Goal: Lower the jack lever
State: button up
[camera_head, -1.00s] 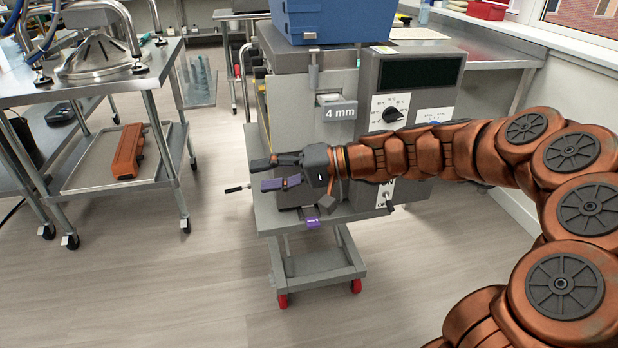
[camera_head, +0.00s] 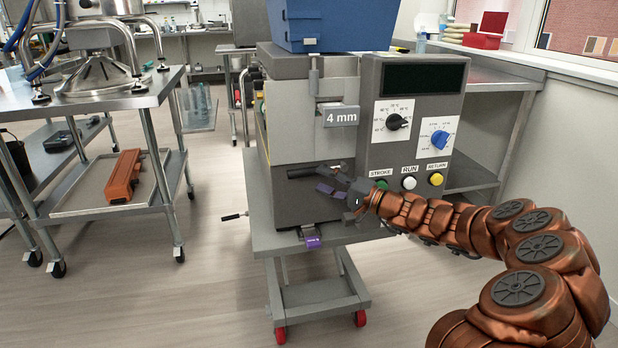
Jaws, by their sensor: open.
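A thin rod with a black grip (camera_head: 235,216) sticks out to the left from the wheeled cart (camera_head: 262,232) under the depositor. I cannot tell for sure whether it is the jack lever. A small purple-faced piece (camera_head: 312,242) sits at the cart's front edge, below the machine. My gripper (camera_head: 304,181) is open and empty, in front of the machine's lower front. Its fingers point left, with one dark finger above and a purple-padded one below. It is to the right of the black-gripped rod and above the purple piece, apart from both.
The grey depositor (camera_head: 290,130) carries a blue hopper (camera_head: 330,25), a 4 mm plate (camera_head: 340,117) and a control panel (camera_head: 412,105) with dials and buttons. A steel table (camera_head: 110,98) with an orange case (camera_head: 122,177) stands left. The floor between is clear.

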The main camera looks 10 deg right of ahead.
aim_at(310, 175)
jog(key=shift+b+x, duration=0.35)
jog(key=shift+x, duration=2.15)
grip_shut()
